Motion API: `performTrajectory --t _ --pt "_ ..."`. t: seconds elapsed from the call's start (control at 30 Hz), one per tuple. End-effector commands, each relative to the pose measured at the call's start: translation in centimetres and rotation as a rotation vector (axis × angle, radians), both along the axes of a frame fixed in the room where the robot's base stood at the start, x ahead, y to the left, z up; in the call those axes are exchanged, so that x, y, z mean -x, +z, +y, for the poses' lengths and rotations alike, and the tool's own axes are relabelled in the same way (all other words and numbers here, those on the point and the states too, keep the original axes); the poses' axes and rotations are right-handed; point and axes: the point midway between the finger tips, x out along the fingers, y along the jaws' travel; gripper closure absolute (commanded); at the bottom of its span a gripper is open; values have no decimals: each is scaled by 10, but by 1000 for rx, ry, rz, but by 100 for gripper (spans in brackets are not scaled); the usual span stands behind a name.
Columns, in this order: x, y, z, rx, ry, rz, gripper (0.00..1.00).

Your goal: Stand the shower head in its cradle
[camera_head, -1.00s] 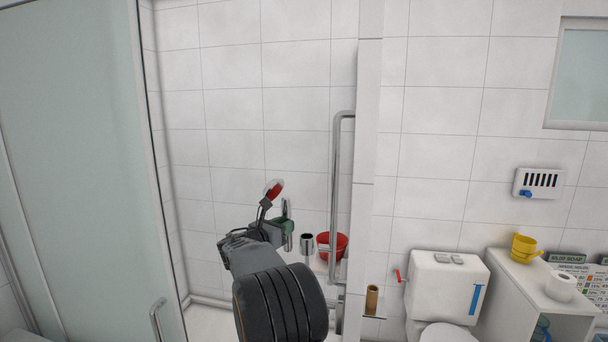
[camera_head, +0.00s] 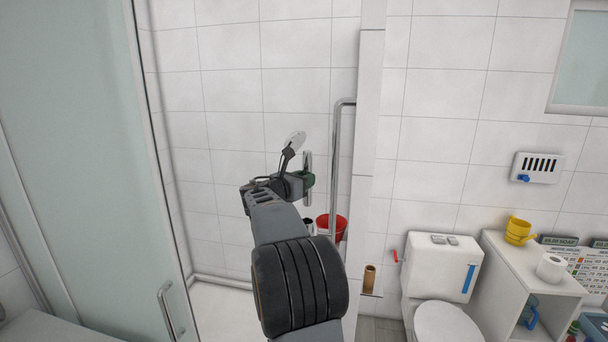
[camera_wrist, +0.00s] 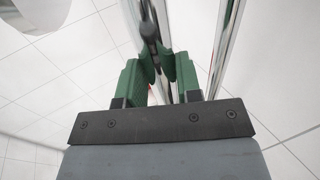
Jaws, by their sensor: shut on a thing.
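My gripper (camera_head: 303,179) has green fingers and is shut on the upright chrome handle of the shower head (camera_head: 308,163). It holds the handle in the air in front of the tiled wall. The wrist view shows the handle (camera_wrist: 161,72) between the green fingers (camera_wrist: 157,85). A pale round disc (camera_head: 295,139) on a dark stem rises beside the gripper; I cannot tell whether it belongs to the shower head. A small chrome cup (camera_head: 308,226), likely the cradle, is below the gripper, mostly hidden behind my arm and the handle.
A red bowl (camera_head: 331,226) is just right of the cup. A chrome grab rail (camera_head: 338,150) runs close to the right, along the wall edge (camera_head: 368,140). A glass door (camera_head: 80,160) is at the left. A toilet (camera_head: 440,265) stands beyond the wall at the right.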

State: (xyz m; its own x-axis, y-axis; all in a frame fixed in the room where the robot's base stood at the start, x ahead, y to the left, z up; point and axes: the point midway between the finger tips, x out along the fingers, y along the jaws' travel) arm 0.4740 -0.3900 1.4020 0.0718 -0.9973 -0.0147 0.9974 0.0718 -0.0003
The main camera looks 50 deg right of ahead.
Motion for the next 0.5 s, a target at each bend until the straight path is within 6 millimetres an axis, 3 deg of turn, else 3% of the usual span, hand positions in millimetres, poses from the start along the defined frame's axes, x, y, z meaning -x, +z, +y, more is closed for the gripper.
performTrajectory --t 0.5 --pt "0 -40 0 1 -1 0 97"
